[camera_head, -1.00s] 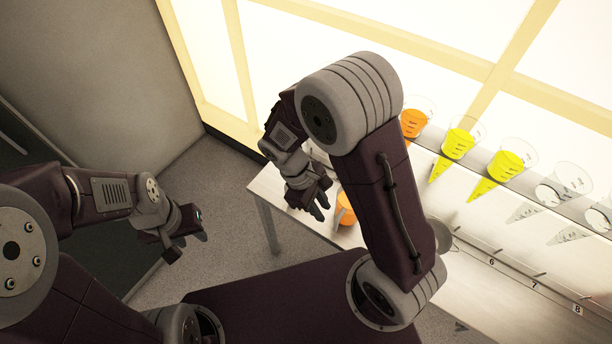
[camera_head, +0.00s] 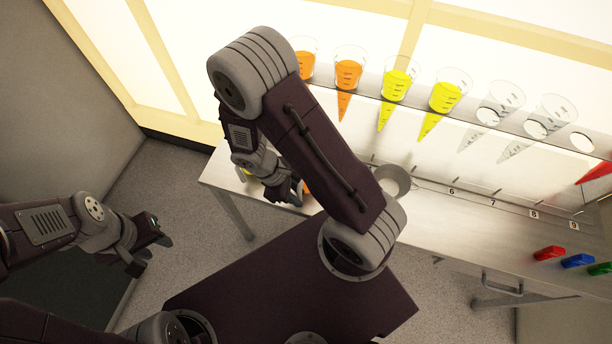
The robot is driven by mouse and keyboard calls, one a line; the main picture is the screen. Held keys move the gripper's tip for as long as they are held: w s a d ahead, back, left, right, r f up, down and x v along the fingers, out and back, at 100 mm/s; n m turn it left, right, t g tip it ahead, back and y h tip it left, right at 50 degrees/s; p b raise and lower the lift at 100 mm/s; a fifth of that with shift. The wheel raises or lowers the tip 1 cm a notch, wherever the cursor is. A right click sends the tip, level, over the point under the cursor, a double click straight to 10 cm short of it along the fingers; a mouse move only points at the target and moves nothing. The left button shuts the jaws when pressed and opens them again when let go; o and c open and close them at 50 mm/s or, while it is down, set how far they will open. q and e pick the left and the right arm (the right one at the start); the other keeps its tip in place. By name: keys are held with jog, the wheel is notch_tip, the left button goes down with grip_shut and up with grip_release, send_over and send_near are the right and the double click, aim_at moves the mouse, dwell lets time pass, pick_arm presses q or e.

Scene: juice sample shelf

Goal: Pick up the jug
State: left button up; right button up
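A pale grey round vessel (camera_head: 396,178), perhaps the jug, stands on the table, partly hidden behind my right arm. I cannot make out its full shape. My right gripper (camera_head: 290,193) is over the table's left part, left of this vessel and apart from it. A bit of orange (camera_head: 306,188) shows beside its fingers, mostly hidden by my arm. Its finger gap is too small to judge. My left gripper (camera_head: 152,254) is open and empty, over the floor left of the table.
The table (camera_head: 440,225) has bare room right of my arm.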

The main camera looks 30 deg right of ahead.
jog(key=shift+d+f, duration=0.15)
jog(key=shift+f, duration=0.25)
jog(key=shift+r, duration=0.1)
grip_shut()
dwell(1.0)
